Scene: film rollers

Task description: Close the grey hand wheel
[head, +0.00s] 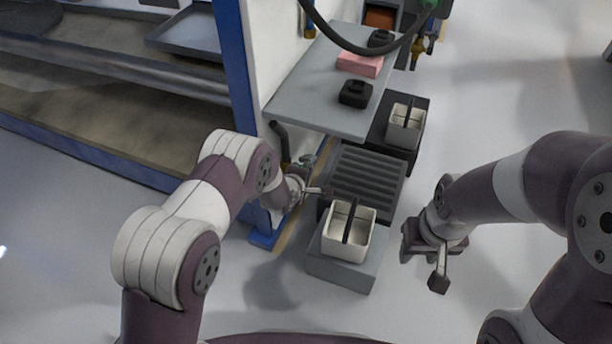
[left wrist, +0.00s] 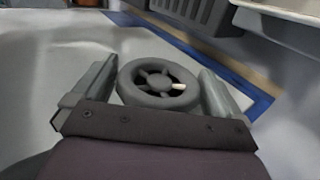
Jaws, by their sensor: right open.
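The grey hand wheel (left wrist: 157,84) shows in the left wrist view, a round spoked wheel with a small pale handle or pin on its right side. My left gripper (left wrist: 155,88) is open, with one finger on each side of the wheel; I cannot tell whether the fingers touch the rim. In the head view my left gripper (head: 312,180) is small and partly hidden by its own arm, beside the blue post, and the wheel is hard to make out there. My right gripper (head: 422,268) is open and empty over the floor at the right.
A white bin with a handle (head: 347,232) stands on a grey block close to the right of my left gripper. A grey shelf (head: 318,88) holds black items and a pink block. A dark ribbed crate (head: 366,176) stands behind the bin. The floor at the right is free.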

